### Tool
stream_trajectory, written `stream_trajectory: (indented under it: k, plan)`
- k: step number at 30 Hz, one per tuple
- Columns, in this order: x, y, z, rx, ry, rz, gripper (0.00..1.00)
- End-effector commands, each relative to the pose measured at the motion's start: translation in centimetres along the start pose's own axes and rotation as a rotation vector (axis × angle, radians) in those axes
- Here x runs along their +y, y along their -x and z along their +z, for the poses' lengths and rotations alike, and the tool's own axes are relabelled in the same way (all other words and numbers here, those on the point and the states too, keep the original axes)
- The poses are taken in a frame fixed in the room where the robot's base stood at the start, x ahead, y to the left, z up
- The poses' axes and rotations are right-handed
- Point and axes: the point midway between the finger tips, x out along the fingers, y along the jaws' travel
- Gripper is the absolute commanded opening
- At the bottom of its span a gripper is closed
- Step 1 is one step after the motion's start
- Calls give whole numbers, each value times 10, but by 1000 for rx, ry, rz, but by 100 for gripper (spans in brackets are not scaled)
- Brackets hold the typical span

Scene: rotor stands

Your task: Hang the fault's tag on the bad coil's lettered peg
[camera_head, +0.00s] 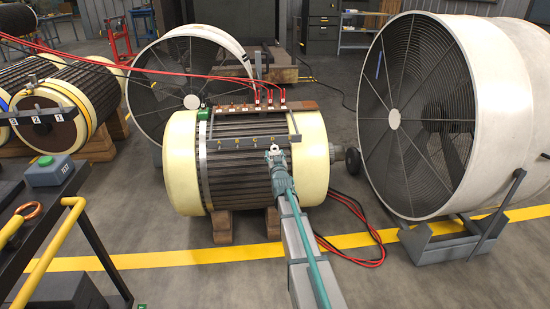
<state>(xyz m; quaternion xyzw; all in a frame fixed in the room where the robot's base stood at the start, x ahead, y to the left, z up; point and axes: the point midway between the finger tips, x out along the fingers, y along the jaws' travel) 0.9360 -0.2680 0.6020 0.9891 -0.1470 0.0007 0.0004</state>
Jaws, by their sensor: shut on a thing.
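The rotor (240,183) with cream end bands lies on wooden blocks in the middle. A grey bar (236,143) with letters runs across its front; A, B and C can be read, and the right end is partly behind my gripper. My gripper (273,154) is at the right end of this bar, seen from behind. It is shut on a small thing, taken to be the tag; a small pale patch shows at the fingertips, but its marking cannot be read. Whether it touches a peg cannot be told.
Red leads (180,72) run to terminals on top of the rotor. A large fan (500,100) stands close at right, another (150,85) behind. A cart with a green-topped test box (50,173) and yellow handles is at left. Other rotors (75,95) lie beyond it.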

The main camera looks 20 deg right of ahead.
Motion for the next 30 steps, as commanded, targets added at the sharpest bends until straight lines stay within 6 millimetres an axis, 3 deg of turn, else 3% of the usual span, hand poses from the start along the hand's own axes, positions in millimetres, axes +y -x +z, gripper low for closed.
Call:
stream_trajectory:
  k: [30]
  plan:
    - [0, -46, 4, 0, 0, 0, 33]
